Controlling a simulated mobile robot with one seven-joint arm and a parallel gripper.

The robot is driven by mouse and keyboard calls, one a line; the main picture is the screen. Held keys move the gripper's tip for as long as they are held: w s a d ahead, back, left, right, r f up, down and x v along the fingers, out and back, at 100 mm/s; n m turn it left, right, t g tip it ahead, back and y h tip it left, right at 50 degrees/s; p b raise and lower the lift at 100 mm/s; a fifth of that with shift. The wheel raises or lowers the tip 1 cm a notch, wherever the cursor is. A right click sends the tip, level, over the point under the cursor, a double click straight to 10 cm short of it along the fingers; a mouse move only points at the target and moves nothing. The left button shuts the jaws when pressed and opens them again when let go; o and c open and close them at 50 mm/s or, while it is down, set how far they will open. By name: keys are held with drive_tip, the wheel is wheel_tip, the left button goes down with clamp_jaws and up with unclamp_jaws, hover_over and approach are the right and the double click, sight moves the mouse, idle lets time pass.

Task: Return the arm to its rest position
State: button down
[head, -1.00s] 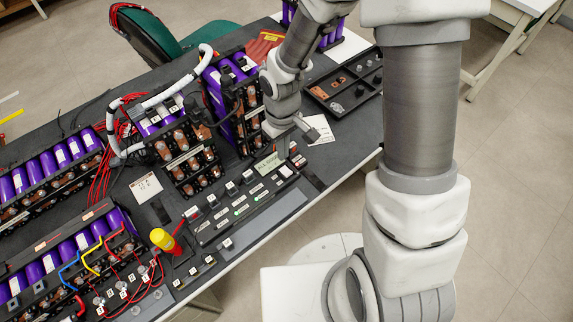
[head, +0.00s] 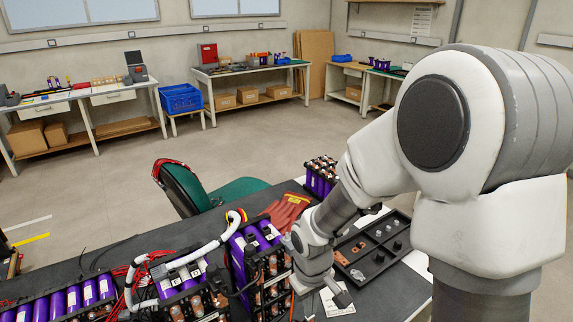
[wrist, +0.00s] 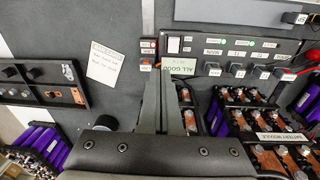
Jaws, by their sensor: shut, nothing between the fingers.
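My gripper (head: 340,298) is over the dark workbench, close to a white note card, in the head view. In the wrist view the two fingers of my gripper (wrist: 164,80) are together with nothing between them. Their tips are close to a small display reading ALL GOOD (wrist: 185,66), on the switch panel (wrist: 240,48). My arm is bent, its large joints filling the right of the head view. A battery module with copper busbars (wrist: 268,122) lies right of the fingers in the wrist view.
A black parts tray (head: 395,236) lies right of my gripper. Purple battery modules (head: 262,242) with a white cable stand on its left. Red gloves (head: 286,210) lie behind, near a green chair (head: 237,191). Other benches (head: 250,75) line the back wall; floor lies between.

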drive_tip(key=s+d+r+m+t, duration=0.1)
drive_tip(key=s+d+r+m, duration=0.1)
drive_tip(key=r, duration=0.6)
drive_tip(key=s+d+r+m+t, duration=0.2)
drive_tip(key=s+d+r, duration=0.1)
drive_tip(key=s+r, duration=0.3)
drive_tip(key=s+d+r+m+t+p, duration=0.1)
drive_tip(key=s+r, duration=0.4)
drive_tip(key=r, duration=0.5)
drive_tip(key=shift+d+m+t, duration=0.4)
drive_tip(key=shift+d+m, duration=0.1)
drive_tip(key=shift+d, duration=0.8)
